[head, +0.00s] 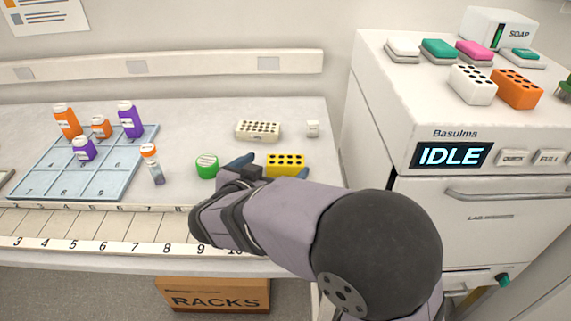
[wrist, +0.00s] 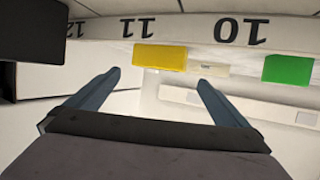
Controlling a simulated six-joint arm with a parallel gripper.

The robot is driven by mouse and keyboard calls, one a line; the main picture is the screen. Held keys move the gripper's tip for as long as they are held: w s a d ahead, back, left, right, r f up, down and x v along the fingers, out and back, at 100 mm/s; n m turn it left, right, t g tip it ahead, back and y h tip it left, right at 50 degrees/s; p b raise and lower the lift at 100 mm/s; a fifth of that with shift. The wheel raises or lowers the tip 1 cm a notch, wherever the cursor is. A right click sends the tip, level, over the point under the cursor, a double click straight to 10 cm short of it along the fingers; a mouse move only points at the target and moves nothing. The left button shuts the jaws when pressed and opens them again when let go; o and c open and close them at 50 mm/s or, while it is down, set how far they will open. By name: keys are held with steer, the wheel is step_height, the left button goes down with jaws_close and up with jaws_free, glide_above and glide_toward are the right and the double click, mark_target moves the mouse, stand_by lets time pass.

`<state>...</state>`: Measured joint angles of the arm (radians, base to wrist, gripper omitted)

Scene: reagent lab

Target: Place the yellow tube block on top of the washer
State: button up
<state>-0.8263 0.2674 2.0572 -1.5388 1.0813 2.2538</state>
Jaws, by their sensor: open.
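The yellow tube block (head: 285,165), with dark holes in its top, stands on the bench near the washer. In the wrist view the yellow block (wrist: 160,57) lies just ahead of the fingertips, roughly between them. My gripper (head: 276,164) is open at the block, with blue fingers; the arm hides part of it. The open gripper (wrist: 158,76) also shows in the wrist view, with nothing held. The washer (head: 408,120) stands at the right with its display reading IDLE. An orange block (head: 517,89) and a white block (head: 472,85) stand on its top.
A blue tray (head: 115,178) holds bottles at left. Sponge-like pads and a soap box (head: 499,29) line the washer's back; its front left top is bare.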

steer(key=shift+f+p+x, duration=0.2)
steer(key=shift+p+x, duration=0.9)
steer(key=shift+x, duration=1.5)
steer(key=shift+s, duration=0.1)
steer(key=c, duration=1.2)
steer(key=shift+r, duration=0.1)
step_height(320, 180, up, 10)
steer(key=b, duration=0.1)
step_height(320, 180, up, 12)
steer(key=p, duration=1.2)
glide_above(285, 159)
steer(key=s, duration=0.2)
steer(key=shift+a+r, duration=0.2)
steer(key=shift+a, duration=0.15)
